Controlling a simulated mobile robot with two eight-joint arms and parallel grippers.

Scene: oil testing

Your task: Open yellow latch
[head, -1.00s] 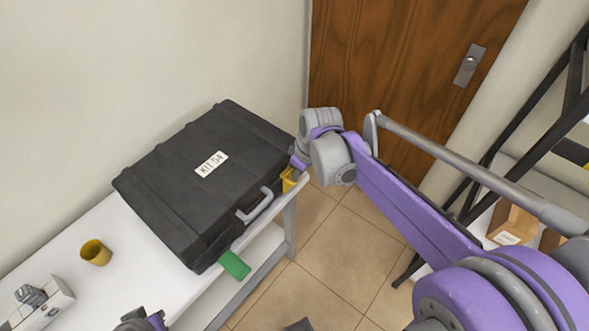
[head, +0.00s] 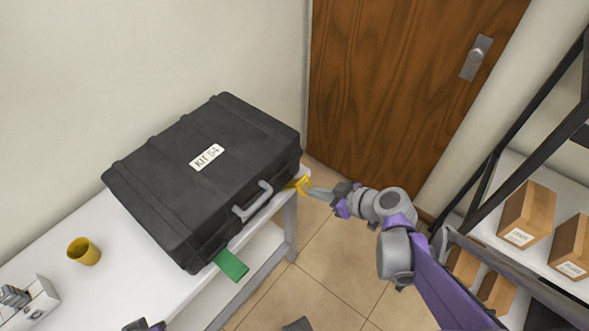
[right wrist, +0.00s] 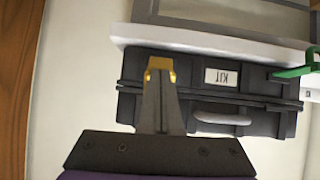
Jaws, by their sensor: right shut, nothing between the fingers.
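A black case (head: 160,170) marked KIT lies closed on the white table, its grey handle (head: 253,202) facing the floor side. The yellow latch (head: 303,184) is at the case's front right and juts out from it. A green latch (head: 231,265) sticks out at the front left. My right gripper (head: 312,190) is shut and empty, its fingertips at the yellow latch. In the right wrist view the yellow latch (right wrist: 160,64) shows just beyond the shut fingertips; whether they touch is unclear. Only a bit of my left arm shows at the bottom edge, its fingers out of frame.
A yellow cup (head: 84,251) and a white-grey device (head: 30,303) stand on the table (head: 55,245) left of the case. A wooden door (head: 400,90) is behind. A shelf with cardboard boxes (head: 527,217) stands at right. The floor between is clear.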

